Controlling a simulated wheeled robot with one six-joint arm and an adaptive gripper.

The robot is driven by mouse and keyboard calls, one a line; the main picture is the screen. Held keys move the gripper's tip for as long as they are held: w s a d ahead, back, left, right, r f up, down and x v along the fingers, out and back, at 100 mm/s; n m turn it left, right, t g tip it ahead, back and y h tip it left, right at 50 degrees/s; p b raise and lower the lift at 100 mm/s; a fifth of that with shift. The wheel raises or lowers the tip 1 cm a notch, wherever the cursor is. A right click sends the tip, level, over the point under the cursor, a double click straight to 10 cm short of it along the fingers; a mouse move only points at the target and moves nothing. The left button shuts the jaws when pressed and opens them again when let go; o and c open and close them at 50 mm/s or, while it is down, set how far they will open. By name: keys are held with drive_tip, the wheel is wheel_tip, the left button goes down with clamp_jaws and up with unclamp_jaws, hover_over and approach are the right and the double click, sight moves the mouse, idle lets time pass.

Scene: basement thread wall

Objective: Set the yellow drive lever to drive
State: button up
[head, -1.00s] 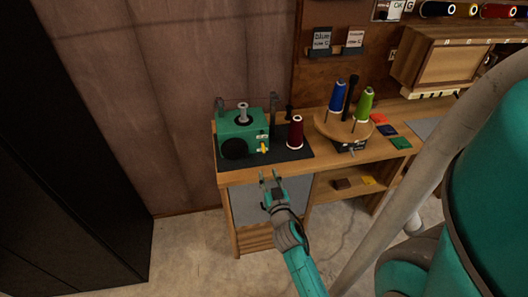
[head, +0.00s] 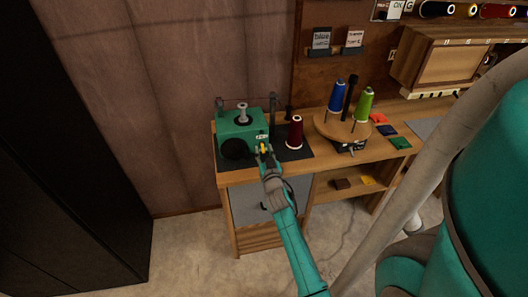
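The teal winding machine (head: 238,130) stands on a dark mat at the left end of the wooden bench. The yellow drive lever (head: 264,147) is on its front right side, low down. My gripper (head: 264,150) is at the lever, with its fingers around or right in front of it. The fingers look close together, but they are too small to tell whether they grip the lever. The lever's lower part is hidden by my gripper. A small label (head: 261,135) on the machine is too small to read.
A dark red thread cone (head: 295,132) stands just right of the machine. A round wooden stand (head: 343,127) holds a blue spool (head: 337,96) and a green spool (head: 364,103). Coloured squares lie further right. The floor in front of the bench is clear.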

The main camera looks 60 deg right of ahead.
sight(262, 144)
drive_tip(key=shift+d, duration=0.1)
clamp_jaws()
drive_tip(key=shift+r+y, duration=0.2)
drive_tip(key=shift+y, duration=0.2)
drive_tip(key=shift+w+r+g+y, duration=0.1)
drive_tip(key=shift+r+g+y, duration=0.3)
drive_tip(key=shift+g+y, duration=0.3)
drive_tip(key=shift+r+g+y, duration=0.4)
drive_tip(key=shift+g+y, duration=0.3)
drive_tip(key=shift+w+d+r+g+y, duration=0.15)
drive_tip(key=shift+r+g+y, duration=0.2)
drive_tip(key=shift+g+y, duration=0.6)
drive_tip(key=shift+w+d+r+g+y, duration=0.15)
drive_tip(key=shift+r+g+y, duration=0.2)
drive_tip(key=shift+g+y, duration=0.55)
drive_tip(key=shift+s+y, duration=0.1)
drive_tip(key=shift+y, duration=0.25)
